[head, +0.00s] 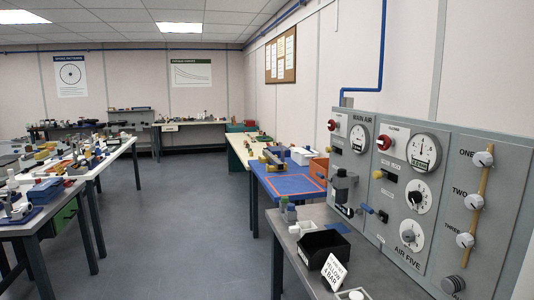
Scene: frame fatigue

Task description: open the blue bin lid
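No blue bin with a lid can be made out for certain. A blue box-like object (46,188) sits on the near left bench, but it is too small to tell whether it has a lid. Neither my left nor my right gripper shows in the head view.
Cluttered benches (118,152) line the left. A grey control panel (400,190) with gauges and knobs stands at right above a grey bench holding a black open bin (322,246) and a white sign (334,272). The grey floor (180,230) between is clear.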

